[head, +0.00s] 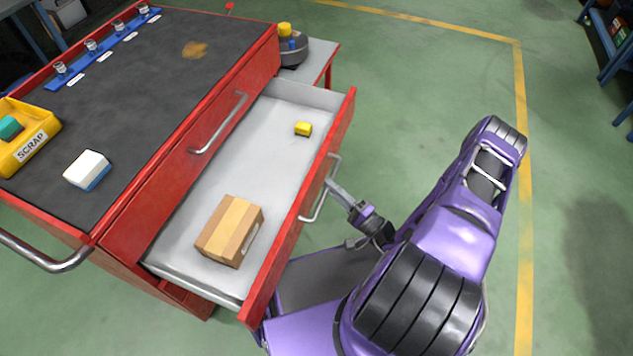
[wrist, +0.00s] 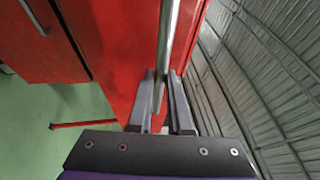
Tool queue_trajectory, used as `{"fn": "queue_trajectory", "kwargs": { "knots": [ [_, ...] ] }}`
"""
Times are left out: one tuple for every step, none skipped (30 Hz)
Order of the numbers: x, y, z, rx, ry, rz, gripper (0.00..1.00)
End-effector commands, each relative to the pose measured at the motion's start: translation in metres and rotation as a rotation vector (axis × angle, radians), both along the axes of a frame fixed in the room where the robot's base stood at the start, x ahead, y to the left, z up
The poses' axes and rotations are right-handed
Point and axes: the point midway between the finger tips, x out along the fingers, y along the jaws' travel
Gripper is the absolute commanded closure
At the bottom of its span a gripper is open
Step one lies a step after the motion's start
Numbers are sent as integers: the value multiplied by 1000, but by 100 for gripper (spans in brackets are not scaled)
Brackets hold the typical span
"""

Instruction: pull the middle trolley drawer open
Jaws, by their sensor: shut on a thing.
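The red trolley (head: 110,205) stands at the left in the head view. Its middle drawer (head: 200,245) is pulled well out, showing a grey-white inside. The drawer's metal bar handle (head: 320,205) is on its red front. My gripper (head: 331,183) is at this handle. In the wrist view, my gripper's two fingers (wrist: 162,95) are shut on the handle bar (wrist: 168,45), which passes between them. The top drawer's handle (head: 222,122) is above, and that drawer is closed.
On the trolley's dark top are a yellow SCRAP bin (head: 38,146), a white and blue block (head: 88,169) and a blue rack (head: 100,48). A round grey device (head: 292,50) stands behind the drawer.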

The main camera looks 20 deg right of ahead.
Motion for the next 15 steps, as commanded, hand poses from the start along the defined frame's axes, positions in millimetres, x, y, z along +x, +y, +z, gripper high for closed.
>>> {"fn": "queue_trajectory", "kwargs": {
  "knots": [
    [-3,-3,0,0,0,1,100],
    [-4,-5,0,1,0,1,100],
    [-5,-6,0,1,0,1,100],
    [-6,-7,0,1,0,1,100],
    [-7,-8,0,1,0,1,100],
    [-7,-9,0,1,0,1,100],
    [-8,-9,0,1,0,1,100],
    [-8,-10,0,1,0,1,100],
    [-8,-10,0,1,0,1,100],
    [-8,-10,0,1,0,2,100],
    [-8,-10,0,1,0,2,100],
    [-8,-10,0,1,0,2,100],
    [-8,-10,0,1,0,2,100],
    [-8,-10,0,1,0,2,100],
    [-8,-10,0,1,0,2,100]
  ]
}}
